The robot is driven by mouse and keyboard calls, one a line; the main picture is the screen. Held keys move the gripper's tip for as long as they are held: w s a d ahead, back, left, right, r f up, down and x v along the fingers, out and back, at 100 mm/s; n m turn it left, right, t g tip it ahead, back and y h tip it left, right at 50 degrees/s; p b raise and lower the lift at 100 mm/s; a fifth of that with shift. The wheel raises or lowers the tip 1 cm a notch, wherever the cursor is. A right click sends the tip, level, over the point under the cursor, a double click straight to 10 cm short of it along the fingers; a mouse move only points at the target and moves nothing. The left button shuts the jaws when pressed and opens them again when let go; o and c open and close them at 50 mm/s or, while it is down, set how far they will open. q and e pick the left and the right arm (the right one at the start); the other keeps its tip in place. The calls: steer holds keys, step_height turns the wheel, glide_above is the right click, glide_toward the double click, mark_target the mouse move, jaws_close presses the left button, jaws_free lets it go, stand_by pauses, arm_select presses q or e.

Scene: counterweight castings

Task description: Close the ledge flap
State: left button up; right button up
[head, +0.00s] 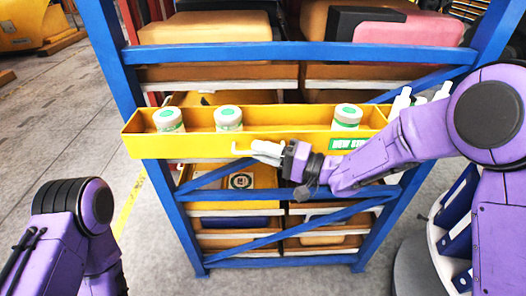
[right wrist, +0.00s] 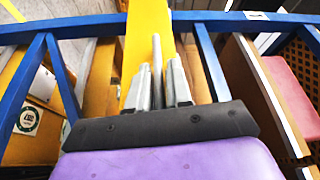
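The yellow ledge (head: 200,141) runs across the front of the blue rack. Its long front panel, which I take as the flap, bears a green label (head: 347,144); I cannot tell exactly how far it tilts. A pale bar handle (head: 238,150) sticks out from the panel's middle. My right gripper (head: 268,149) is at this handle, in front of the panel. In the right wrist view, the handle bar (right wrist: 157,60) lies between the close-set fingers of my right gripper (right wrist: 159,85), which look shut on it. Only my left arm shows at lower left; its gripper is out of view.
White items (head: 402,101) show behind my right arm. The blue rack (head: 300,53) holds castings (head: 210,27) above and bins below. Floor (head: 60,130) at left is clear.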

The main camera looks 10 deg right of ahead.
steer(key=shift+o, duration=0.8)
steer(key=shift+d, duration=0.1)
steer(key=shift+s+d+f+b, duration=0.15)
steer(key=shift+d+f+b, duration=0.05)
steer(key=shift+d+b, duration=0.15)
steer(key=b+v, duration=0.3)
steer(key=v, duration=0.6)
steer(key=shift+s+d, duration=0.2)
steer(key=shift+d, duration=0.1)
steer(key=shift+r, duration=0.15)
